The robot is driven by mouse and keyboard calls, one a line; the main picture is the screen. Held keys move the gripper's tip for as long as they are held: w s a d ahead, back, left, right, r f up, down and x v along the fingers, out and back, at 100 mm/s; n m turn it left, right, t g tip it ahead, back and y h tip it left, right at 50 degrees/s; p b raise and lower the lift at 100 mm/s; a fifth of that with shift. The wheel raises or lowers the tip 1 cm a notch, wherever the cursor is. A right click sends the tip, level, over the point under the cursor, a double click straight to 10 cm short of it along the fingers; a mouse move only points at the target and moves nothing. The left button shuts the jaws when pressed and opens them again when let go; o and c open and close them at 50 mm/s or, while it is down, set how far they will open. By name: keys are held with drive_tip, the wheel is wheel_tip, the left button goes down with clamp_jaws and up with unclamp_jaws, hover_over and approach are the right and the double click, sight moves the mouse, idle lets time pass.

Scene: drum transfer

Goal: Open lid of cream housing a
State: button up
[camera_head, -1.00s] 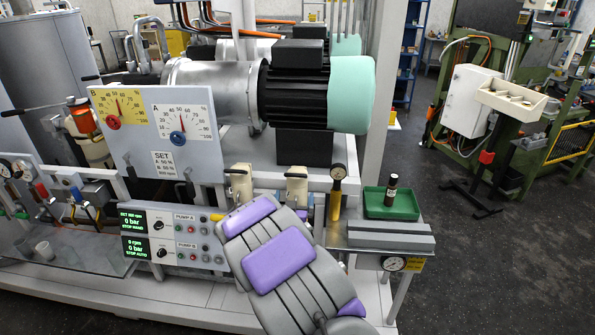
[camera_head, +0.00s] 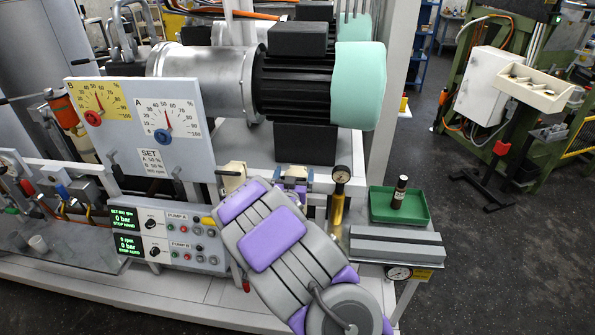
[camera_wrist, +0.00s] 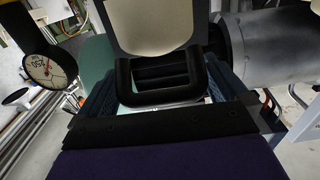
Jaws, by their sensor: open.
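Two cream housings stand on the bench front below the motor. The left one (camera_head: 233,174) shows beside my arm. The right one is mostly hidden behind my gripper, which shows as a small purple and dark part (camera_head: 294,174). In the wrist view a cream housing (camera_wrist: 155,25) is close ahead at the top centre, with a black U-shaped frame (camera_wrist: 160,80) below it. My gripper (camera_wrist: 158,95) is open, its dark blue fingers on either side of that frame. I cannot tell whether they touch it. Which housing is "a" is not readable.
A gauge on a brass column (camera_head: 338,190) stands close right of my gripper; its dial (camera_wrist: 47,68) is at left in the wrist view. A green tray (camera_head: 415,207) holds a dark bottle (camera_head: 399,192). The dial panel (camera_head: 140,125) stands left, the motor (camera_head: 300,85) behind.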

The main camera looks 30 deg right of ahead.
drive_tip(key=shift+a+r, duration=0.15)
drive_tip(key=shift+a, duration=0.55)
drive_tip(key=shift+c, duration=0.2)
drive_tip(key=shift+s+d, duration=0.1)
drive_tip(key=shift+d, duration=0.05)
drive_tip(key=c, duration=0.3)
drive_tip(key=shift+d, duration=0.55)
drive_tip(key=c, duration=0.3)
drive_tip(key=shift+a, duration=0.1)
drive_tip(key=c, duration=0.8)
